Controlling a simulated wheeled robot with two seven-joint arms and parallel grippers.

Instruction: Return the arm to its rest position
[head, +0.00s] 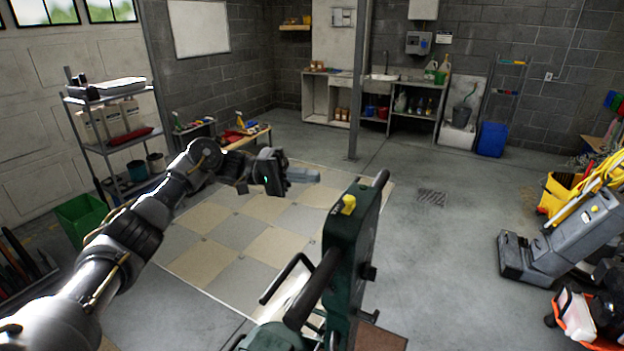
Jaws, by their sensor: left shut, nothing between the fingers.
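My left arm comes in from the left and reaches toward the middle of the view. Its left gripper (304,175) is shut and empty, with the fingers pointing right, above the checkered floor. It is held in the air, just behind and left of the top of a dark green machine (345,240). The gripper appears apart from the machine. My right gripper is not in view.
A checkered floor area (205,262) lies under the arm. A metal shelf (108,150) and green bin (82,218) stand left. A thin post (357,90) rises behind. A grey floor machine (560,245) stands right. The concrete floor (440,260) between is clear around a drain.

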